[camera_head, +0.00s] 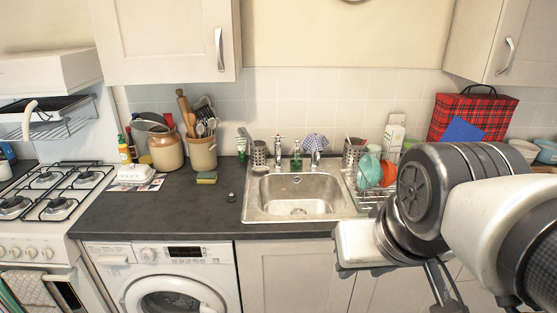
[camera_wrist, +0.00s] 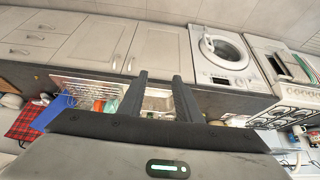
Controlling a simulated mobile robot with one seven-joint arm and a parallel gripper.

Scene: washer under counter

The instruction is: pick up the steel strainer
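A small round steel piece (camera_head: 231,197), which looks like the strainer, lies on the dark worktop (camera_head: 200,215) just left of the sink (camera_head: 251,208). It is too small to make out in detail, and I cannot pick it out in the wrist view. My gripper (camera_wrist: 160,75) shows two dark fingers standing apart with nothing between them. In the head view the gripper is low at the right, partly cut off by the frame, in front of the counter and well to the right of the steel piece.
A green and yellow sponge (camera_head: 206,178) lies behind and left of the steel piece. A drying rack with bowls (camera_head: 369,170) stands right of the sink. Crocks of utensils (camera_head: 202,152) stand at the back. The worktop around the steel piece is clear.

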